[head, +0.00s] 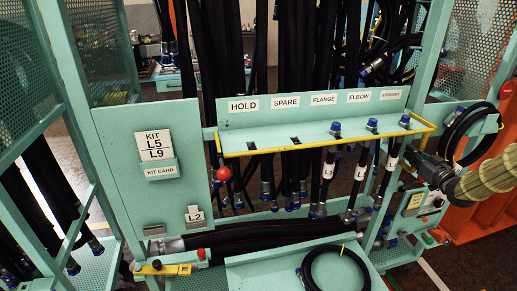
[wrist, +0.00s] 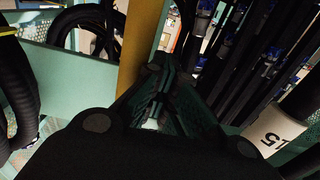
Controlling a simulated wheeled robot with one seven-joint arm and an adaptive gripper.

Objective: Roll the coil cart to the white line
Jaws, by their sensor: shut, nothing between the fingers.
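I cannot tell for certain which thing is the coil cart. A black coiled hose (head: 337,270) lies on a teal tray (head: 255,272) at the bottom of the head view, cut off by the frame edge. A white line (head: 432,273) shows on the dark floor at the lower right. My gripper (head: 411,157) comes in from the right, by the right end of the rack's yellow rail (head: 330,146). In the wrist view my gripper (wrist: 163,78) is shut and empty, close to a yellow bar (wrist: 142,45).
A teal rack with labelled slots (head: 315,112) holds several hanging black hoses. A tagged hose (wrist: 277,130) is close to my gripper in the wrist view. An orange structure (head: 488,205) and a hanging hose coil (head: 465,130) stand at right. Some floor shows at lower right.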

